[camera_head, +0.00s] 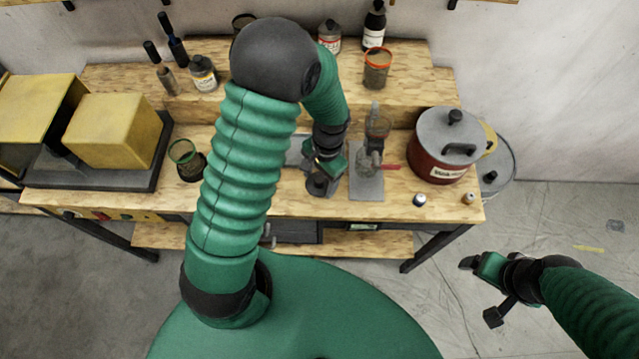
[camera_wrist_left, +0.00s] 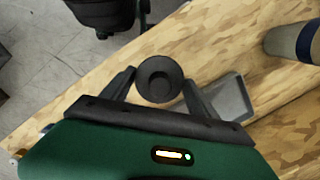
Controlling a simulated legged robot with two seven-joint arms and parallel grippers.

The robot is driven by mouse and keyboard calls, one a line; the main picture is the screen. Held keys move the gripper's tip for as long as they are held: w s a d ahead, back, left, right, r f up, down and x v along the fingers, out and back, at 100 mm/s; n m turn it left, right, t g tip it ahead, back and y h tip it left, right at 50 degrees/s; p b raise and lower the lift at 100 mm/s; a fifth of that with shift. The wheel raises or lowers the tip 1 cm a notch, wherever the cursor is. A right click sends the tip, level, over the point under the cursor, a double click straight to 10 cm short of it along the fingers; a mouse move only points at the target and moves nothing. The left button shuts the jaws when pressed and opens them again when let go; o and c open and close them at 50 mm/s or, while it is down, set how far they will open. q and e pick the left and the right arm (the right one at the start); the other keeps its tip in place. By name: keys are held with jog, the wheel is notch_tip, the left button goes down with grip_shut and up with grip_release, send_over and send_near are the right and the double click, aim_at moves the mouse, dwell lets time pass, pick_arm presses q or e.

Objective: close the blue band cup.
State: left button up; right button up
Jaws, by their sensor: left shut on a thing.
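My left gripper (camera_head: 322,172) is over the bench, near the middle. In the left wrist view its two fingers (camera_wrist_left: 160,88) are shut on a dark round lid (camera_wrist_left: 158,78) with a hollow in its top. The lid also shows in the head view (camera_head: 317,187), below the gripper. How far it is above the bench I cannot tell. A beige cup with a blue band (camera_wrist_left: 287,42) lies at the upper right of the wrist view, apart from the lid. In the head view my left arm seems to hide it. My right gripper (camera_head: 480,291) is open and empty, off the bench's front right.
A grey tray (camera_wrist_left: 232,97) lies beside the lid. A grey plate (camera_head: 366,188) bears a small stand. A red pot (camera_head: 437,152) is to the right, near two small caps. A green-rimmed cup (camera_head: 187,162) and a yellow box (camera_head: 115,130) are on the left.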

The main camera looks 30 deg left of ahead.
pick_arm(q)
jog(key=s+d+r+b, duration=0.1)
jog(key=s+d+b, duration=0.1)
jog(key=s+d, duration=0.9)
jog(key=shift+d+r+b, duration=0.15)
jog(key=shift+d+b, duration=0.2)
jog(key=shift+w, duration=0.1)
